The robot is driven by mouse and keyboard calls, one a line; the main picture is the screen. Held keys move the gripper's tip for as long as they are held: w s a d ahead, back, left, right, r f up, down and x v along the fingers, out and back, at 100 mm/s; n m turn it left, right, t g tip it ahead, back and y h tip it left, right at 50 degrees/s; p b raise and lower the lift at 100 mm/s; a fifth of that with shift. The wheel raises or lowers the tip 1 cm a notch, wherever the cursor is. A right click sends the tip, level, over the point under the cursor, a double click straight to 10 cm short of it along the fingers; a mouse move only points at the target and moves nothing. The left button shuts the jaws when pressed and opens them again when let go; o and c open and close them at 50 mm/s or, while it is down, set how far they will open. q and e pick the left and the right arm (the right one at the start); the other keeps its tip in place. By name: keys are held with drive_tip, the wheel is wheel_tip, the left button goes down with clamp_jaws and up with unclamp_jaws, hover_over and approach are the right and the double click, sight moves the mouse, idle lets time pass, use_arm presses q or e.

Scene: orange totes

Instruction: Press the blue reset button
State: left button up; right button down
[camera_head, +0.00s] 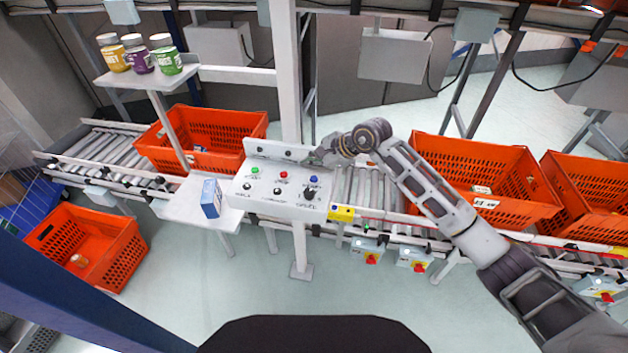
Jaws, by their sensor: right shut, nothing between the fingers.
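The white control panel (280,205) stands at the centre with a green button (255,170), a red button (284,175) and the blue button (314,179) in a row. Dark knobs sit below them. My right gripper (314,157) is just behind and above the blue button, near the panel's raised back edge. It is shut and empty. A gap shows between it and the blue button in the picture; the exact distance is hard to tell. My left gripper is not in view.
A blue and white box (211,198) stands on a small white table left of the panel. Orange totes (205,125) sit on the roller conveyor (105,150) on both sides. Jars (139,58) stand on a shelf at the upper left. A white post (288,75) rises behind the panel.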

sight(312, 180)
drive_tip(key=shift+f+b, duration=1.15)
drive_tip(key=shift+f, duration=0.45)
idle(0.3)
drive_tip(key=shift+f, duration=0.1)
drive_tip(key=shift+f+b, duration=0.3)
drive_tip(key=shift+b, duration=0.3)
drive_tip(key=shift+f+b, duration=0.5)
idle(1.4)
drive_tip(key=shift+r, duration=0.1)
idle(0.3)
drive_tip(key=shift+r, duration=0.8)
drive_tip(key=shift+r, duration=0.1)
drive_tip(key=shift+r+p, duration=0.95)
drive_tip(key=shift+r, duration=1.5)
